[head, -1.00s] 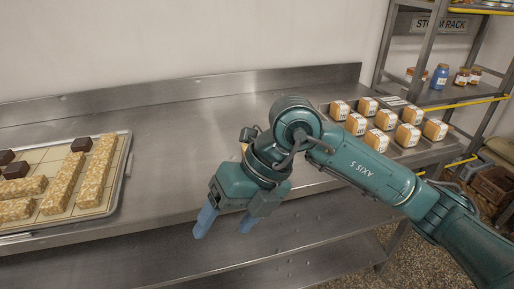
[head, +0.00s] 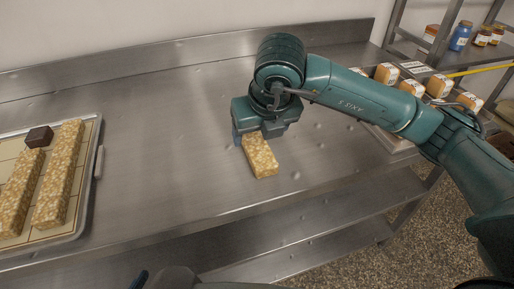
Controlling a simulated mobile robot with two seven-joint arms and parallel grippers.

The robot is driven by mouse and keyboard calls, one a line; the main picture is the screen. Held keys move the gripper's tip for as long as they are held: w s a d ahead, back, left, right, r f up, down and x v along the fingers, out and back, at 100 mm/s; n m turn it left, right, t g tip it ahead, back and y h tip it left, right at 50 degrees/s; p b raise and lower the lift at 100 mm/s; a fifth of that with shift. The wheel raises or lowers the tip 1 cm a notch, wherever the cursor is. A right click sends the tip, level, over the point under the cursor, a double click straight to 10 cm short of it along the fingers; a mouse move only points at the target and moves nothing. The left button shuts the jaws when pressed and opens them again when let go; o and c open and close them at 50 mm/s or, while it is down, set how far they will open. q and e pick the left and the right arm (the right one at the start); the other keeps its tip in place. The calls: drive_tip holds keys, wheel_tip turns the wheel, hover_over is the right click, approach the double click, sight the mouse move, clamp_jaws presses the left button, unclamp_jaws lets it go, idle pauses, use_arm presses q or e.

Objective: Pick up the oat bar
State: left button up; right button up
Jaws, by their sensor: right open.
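A pale golden oat bar (head: 260,158) lies flat on the steel counter near the middle of the head view, close to the counter's front edge. My right gripper (head: 257,136) is open and low, at the bar's far end. One blue finger shows at the left of that end. The other finger is mostly hidden, so I cannot tell whether the bar is between them. My left gripper cannot be made out.
A tray (head: 97,150) at the left holds more oat bars (head: 62,172) and a dark brown block (head: 39,136). Packaged loaves (head: 439,85) stand at the right, partly behind my right arm. A rack with jars (head: 460,36) is beyond. The counter (head: 165,120) between is clear.

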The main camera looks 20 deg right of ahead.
sight(257, 145)
drive_tip(key=x, duration=0.6)
drive_tip(key=shift+w+d+f, duration=0.1)
drive_tip(key=shift+w+d, duration=0.1)
drive_tip(key=shift+w, duration=0.1)
drive_tip(key=c, duration=1.1)
